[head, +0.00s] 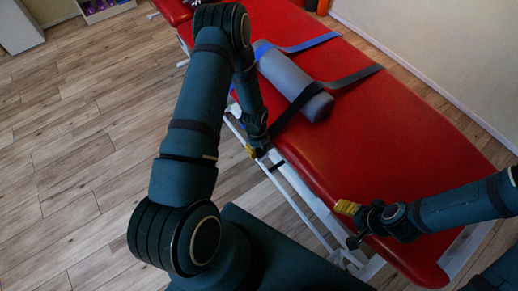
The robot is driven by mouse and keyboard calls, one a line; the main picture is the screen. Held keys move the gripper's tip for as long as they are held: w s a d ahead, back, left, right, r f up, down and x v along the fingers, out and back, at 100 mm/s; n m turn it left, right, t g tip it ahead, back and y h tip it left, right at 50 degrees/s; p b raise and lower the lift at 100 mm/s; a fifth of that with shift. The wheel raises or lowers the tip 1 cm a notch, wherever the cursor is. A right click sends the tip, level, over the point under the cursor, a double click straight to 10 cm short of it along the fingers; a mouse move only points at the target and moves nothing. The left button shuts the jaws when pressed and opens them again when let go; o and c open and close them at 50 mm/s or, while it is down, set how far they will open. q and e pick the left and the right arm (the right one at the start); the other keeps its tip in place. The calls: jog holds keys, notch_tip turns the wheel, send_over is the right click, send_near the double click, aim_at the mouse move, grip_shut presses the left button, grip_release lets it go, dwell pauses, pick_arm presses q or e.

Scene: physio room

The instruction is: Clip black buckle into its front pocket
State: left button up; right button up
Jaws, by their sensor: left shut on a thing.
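A black strap (354,78) crosses over a grey bolster (295,80) on the red treatment table (400,140). Its near end runs down to the table's near left edge, where my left gripper (257,150) is shut on it. The buckle at that end is too small and too covered by the gripper to make out. I cannot make out the front pocket at the table edge. My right gripper (349,225) is over the table's near edge with its fingers apart, and it holds nothing that I can see.
A blue strap (310,43) lies over the far end of the bolster. The table's white frame (296,186) runs below its left edge. The wood floor (70,140) at left is clear. A shelf (105,8) and a white cabinet (18,28) stand at the back left.

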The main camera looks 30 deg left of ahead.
pick_arm(q)
jog(key=shift+s+f, duration=0.15)
jog(key=shift+f, duration=0.05)
jog(key=o, duration=1.2)
jog(key=shift+f, duration=0.1)
jog(key=shift+w, duration=0.2)
jog(key=shift+r, duration=0.3)
jog(key=r, duration=0.7)
jog(key=a+r, duration=0.1)
jog(key=r, duration=0.2)
jog(key=shift+w+r, duration=0.3)
jog(key=shift+s+a+r, duration=0.1)
jog(key=shift+a+r, duration=0.05)
jog(key=shift+r, duration=0.3)
